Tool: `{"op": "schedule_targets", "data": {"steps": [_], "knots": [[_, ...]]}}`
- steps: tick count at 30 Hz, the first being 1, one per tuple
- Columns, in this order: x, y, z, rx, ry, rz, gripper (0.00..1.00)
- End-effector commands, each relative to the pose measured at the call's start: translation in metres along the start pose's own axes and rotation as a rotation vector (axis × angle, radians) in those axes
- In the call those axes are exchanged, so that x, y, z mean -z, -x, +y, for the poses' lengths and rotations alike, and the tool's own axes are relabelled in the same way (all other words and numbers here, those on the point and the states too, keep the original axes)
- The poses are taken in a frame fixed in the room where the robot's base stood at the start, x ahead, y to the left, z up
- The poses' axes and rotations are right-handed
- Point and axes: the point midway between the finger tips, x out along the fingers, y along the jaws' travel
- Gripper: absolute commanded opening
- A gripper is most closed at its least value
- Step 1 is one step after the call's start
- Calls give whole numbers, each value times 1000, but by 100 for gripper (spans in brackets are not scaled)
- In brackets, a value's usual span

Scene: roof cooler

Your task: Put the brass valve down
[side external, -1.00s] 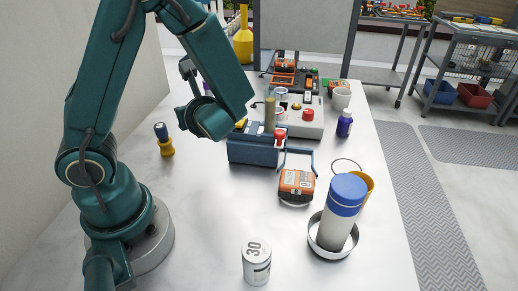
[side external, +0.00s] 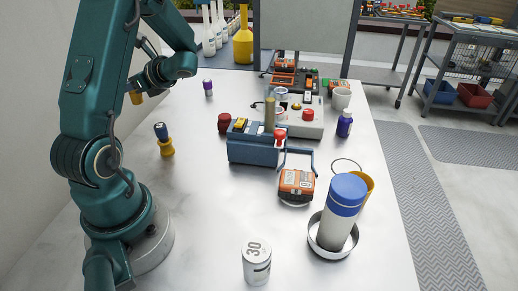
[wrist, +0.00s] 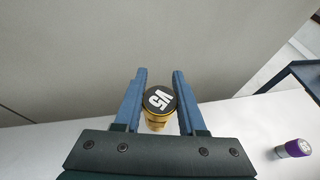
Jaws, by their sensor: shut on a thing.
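My gripper (wrist: 159,73) shows in the wrist view with its two blue fingers on either side of the brass valve (wrist: 159,99), shut on it. In the side external view a bit of yellow brass (side external: 137,98) shows behind my arm at the table's far left, near the wall. The fingers are mostly hidden there. I cannot tell whether the valve touches the table.
A yellow piece with a dark knob (side external: 165,140) stands nearer my base. A purple-capped vial (side external: 208,87) stands right of my gripper, also in the wrist view (wrist: 293,148). A dark red knob (side external: 224,123) and blue box (side external: 252,150) lie further right. Open table lies between.

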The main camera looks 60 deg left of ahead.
Motion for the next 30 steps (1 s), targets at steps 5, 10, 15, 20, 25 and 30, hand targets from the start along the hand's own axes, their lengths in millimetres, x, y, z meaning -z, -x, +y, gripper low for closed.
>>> {"op": "schedule_targets", "data": {"steps": [5, 10, 15, 20, 25, 30], "knots": [[6, -4, -3, -25, 8, 0, 0], [31, 6, -29, -22, 7, -1, 0], [55, 15, -54, -21, 7, 0, 0], [74, 22, -73, -23, 8, 0, 0], [84, 27, -86, -23, 10, -1, 0], [91, 27, -90, -25, 8, 0, 0]]}}
